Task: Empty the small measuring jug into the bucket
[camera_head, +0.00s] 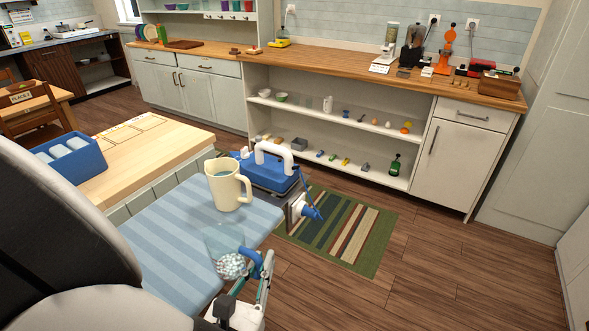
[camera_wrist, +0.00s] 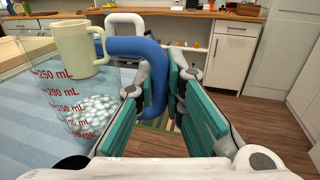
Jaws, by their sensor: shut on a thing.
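The small measuring jug (camera_head: 222,238) is clear, with a blue handle and red mL marks, and holds pale beads in its lower part. It stands upright in the wrist view (camera_wrist: 85,85). My gripper (camera_head: 264,270) is shut on its blue handle (camera_wrist: 150,52), with the jug to the left of the green finger pads. I cannot tell whether the jug's base touches the striped cloth. A cream mug-like jug (camera_head: 224,190) stands just behind it. I cannot make out a bucket for certain; a blue item with a white arched handle (camera_head: 262,172) is behind the cream jug.
The blue striped cloth (camera_head: 165,235) covers the near table. A blue crate (camera_head: 48,170) with pale rolls stands at left on the wooden top (camera_head: 150,150). A striped rug (camera_head: 345,230) lies on open wooden floor at right. Shelves and a counter (camera_head: 340,70) line the back.

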